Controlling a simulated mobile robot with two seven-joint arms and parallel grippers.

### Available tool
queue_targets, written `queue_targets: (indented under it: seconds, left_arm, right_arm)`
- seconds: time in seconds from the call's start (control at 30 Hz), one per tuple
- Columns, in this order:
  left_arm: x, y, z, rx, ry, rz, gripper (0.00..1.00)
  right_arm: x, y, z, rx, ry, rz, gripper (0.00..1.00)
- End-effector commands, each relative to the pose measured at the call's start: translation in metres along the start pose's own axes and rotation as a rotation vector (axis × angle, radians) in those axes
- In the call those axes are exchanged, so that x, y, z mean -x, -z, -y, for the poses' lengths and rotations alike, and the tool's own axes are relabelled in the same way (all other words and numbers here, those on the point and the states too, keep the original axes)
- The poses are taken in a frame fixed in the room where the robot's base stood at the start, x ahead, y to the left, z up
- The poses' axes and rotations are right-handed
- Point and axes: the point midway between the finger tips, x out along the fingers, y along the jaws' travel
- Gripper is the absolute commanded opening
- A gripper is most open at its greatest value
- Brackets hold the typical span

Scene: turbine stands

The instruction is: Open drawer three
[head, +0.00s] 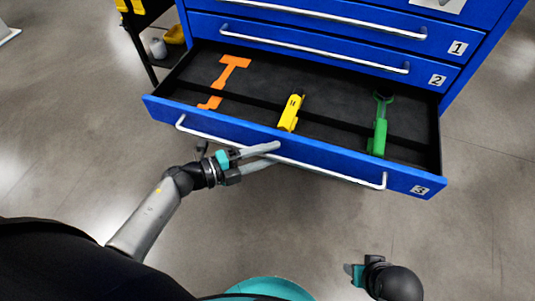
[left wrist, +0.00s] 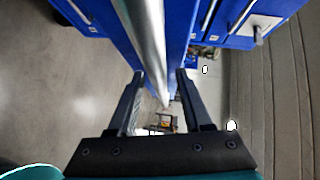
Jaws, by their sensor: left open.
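Drawer three (head: 403,181) of the blue cabinet is pulled out, its dark inside showing an orange tool (head: 231,70), a yellow tool (head: 291,112) and a green tool (head: 379,127). Its long silver handle (head: 330,174) runs along the front. My left gripper (head: 275,155) is at the handle's left-middle part, with its fingers apart. In the left wrist view the handle (left wrist: 146,35) runs lengthwise between the two open fingers (left wrist: 160,82); I cannot tell whether either finger touches it. My right gripper (head: 352,270) is low at the right, away from the drawer, its jaws unclear.
Drawer two (head: 330,55) and drawer one (head: 400,28) above are shut, each with a silver handle. A dark stand with yellow parts (head: 132,6) is at the upper left. The grey floor in front of the cabinet is clear.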

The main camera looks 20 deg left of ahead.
Motion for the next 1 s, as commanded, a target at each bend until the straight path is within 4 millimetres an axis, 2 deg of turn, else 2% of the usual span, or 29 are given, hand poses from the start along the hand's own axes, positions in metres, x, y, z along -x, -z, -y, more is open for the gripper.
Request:
queue_targets:
  seconds: [0.27, 0.7, 1.0]
  left_arm:
    - [-0.0006, -0.0001, -0.0001, 0.000, -0.001, 0.001, 0.47]
    - [-0.0001, -0.0001, -0.0004, 0.001, -0.001, 0.001, 0.00]
    - [0.0000, -0.0002, -0.0007, 0.001, -0.002, 0.001, 0.00]
  right_arm:
    - [0.0006, 0.0002, -0.0001, 0.000, 0.000, 0.000, 0.50]
    - [0.0005, 0.0005, 0.0002, 0.000, 0.000, -0.001, 0.50]
    - [0.0004, 0.0005, 0.0003, 0.000, 0.000, -0.001, 0.50]
